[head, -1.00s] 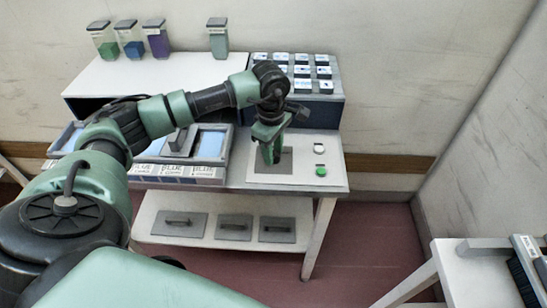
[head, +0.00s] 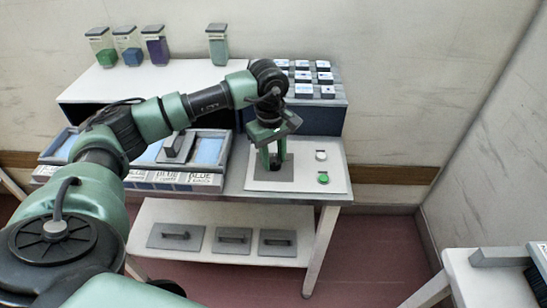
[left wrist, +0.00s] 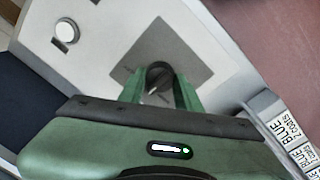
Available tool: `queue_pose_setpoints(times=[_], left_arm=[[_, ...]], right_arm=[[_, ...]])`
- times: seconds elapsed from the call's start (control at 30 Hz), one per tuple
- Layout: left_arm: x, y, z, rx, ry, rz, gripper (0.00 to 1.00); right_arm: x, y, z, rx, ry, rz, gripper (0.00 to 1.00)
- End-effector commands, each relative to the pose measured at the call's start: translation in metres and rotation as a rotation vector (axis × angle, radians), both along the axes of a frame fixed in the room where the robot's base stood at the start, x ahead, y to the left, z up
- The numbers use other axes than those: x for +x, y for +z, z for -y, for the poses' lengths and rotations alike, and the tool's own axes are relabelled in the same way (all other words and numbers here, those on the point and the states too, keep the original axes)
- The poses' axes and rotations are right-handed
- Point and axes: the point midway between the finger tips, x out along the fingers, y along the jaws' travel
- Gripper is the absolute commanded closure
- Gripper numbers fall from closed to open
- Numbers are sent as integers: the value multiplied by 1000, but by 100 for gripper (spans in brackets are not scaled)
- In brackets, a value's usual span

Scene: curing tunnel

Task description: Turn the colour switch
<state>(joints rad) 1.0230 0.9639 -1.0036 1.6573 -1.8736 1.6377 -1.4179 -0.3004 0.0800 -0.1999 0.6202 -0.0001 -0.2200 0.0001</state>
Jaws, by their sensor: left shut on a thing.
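The colour switch is a dark round knob (left wrist: 159,74) with a pale pointer mark, on a grey square plate (left wrist: 182,52) set in a white panel. In the left wrist view it sits between my two green fingers. My left gripper (head: 275,164) is shut on the knob from above, over the grey plate (head: 262,176) in the head view. There the fingers hide part of the knob. My right gripper is not in view.
A white button (head: 320,155) and a green button (head: 323,178) sit right of the plate. A blue-grey box (head: 318,118) with several labelled blocks stands behind. Trays labelled BLUE (head: 200,180) lie left. Several jars (head: 154,46) stand on the back shelf.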

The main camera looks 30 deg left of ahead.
Motion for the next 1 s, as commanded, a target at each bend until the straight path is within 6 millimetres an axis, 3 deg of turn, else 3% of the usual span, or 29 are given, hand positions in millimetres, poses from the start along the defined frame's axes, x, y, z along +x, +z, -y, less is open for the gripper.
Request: queue_pose_setpoints(times=[0.2,0.23,0.3,0.67,1.0], left_arm=[[1,2,0,-2,2,4,100],[1,2,0,-2,2,4,64],[1,2,0,-2,2,4,45],[0,3,0,-1,2,2,45],[-2,55,-1,-2,2,6,45]], right_arm=[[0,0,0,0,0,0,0],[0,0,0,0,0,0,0],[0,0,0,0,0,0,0],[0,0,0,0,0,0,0],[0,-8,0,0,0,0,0]])
